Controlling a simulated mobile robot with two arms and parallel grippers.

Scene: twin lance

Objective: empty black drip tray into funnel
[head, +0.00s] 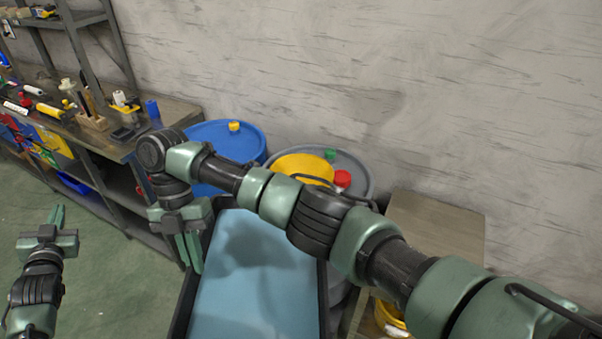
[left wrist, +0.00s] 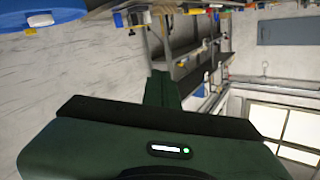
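The black drip tray (head: 322,290) shows in the head view as a black rim around a broad light-blue surface, low in the middle. A yellow round thing (head: 303,165), which looks like the funnel, sits on a grey drum behind the tray, partly hidden by my right arm. My right gripper (head: 194,268) points down at the tray's left rim; whether the rim is between its fingers is unclear. My left gripper (head: 58,208) is apart from the tray at the far left, with its fingers together and empty. Its fingers also show in the left wrist view (left wrist: 162,75).
A blue drum (head: 245,140) stands left of the grey drum (head: 355,170). A wooden stand (head: 435,225) is at the right. A workbench (head: 180,112) with tools lines the left wall. Green floor is free between bench and tray.

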